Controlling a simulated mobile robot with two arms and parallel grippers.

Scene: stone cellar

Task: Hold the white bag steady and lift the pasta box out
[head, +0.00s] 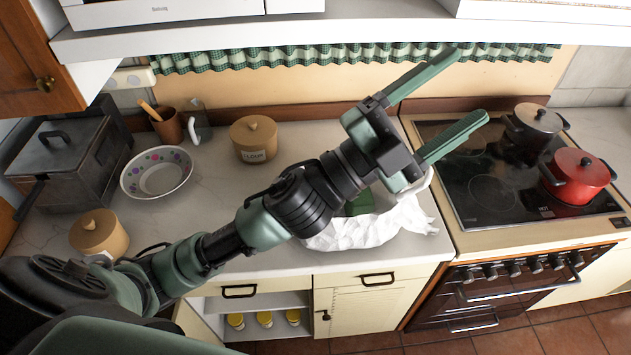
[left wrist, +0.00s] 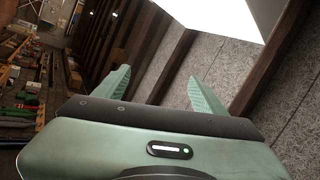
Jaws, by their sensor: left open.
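The white bag (head: 352,233) lies crumpled on the counter, left of the stove. My left arm and gripper hide much of its upper part. A dark green patch (head: 358,203) shows at the bag beneath my arm; I cannot tell whether it is the pasta box. No pasta box is plainly in view. My left gripper (head: 467,85) is open and empty, above the bag in the picture, its fingers pointing up and right towards the stove. Its two spread fingers also show in the left wrist view (left wrist: 160,87), with nothing between them. My right gripper is not in view.
A flour canister (head: 254,139), a bowl (head: 157,173) and another canister (head: 98,233) stand to the left. A white shelf (head: 370,35) runs overhead. Bare counter lies around the flour canister.

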